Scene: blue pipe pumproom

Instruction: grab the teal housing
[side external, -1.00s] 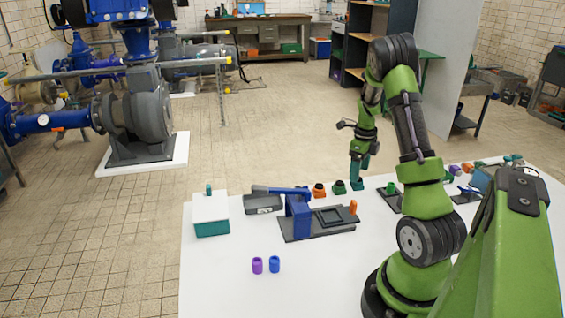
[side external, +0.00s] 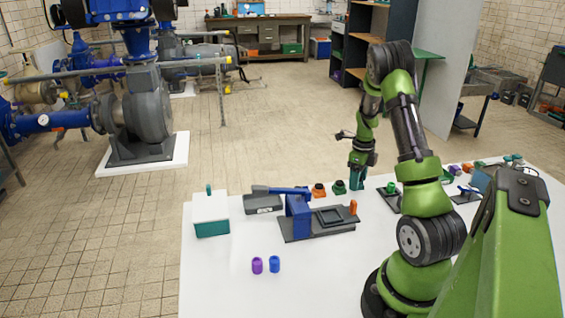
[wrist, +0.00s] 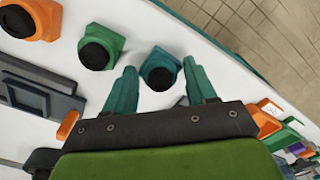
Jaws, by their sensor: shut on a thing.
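The teal housing (wrist: 160,60), a small block with a dark round top, sits between the two teal fingers of my gripper (wrist: 160,68) in the wrist view. In the side external view my gripper (side external: 357,184) points down at the far edge of the white table, with its fingers low around the housing. The fingers are shut on the teal housing. In the side view they mostly hide it, and finger and housing are hard to tell apart by colour.
A green housing (side external: 340,187) and an orange housing (side external: 319,190) stand to the left. A dark plate with a green part (side external: 390,188) is to the right. A blue-posted fixture (side external: 298,215) stands nearer.

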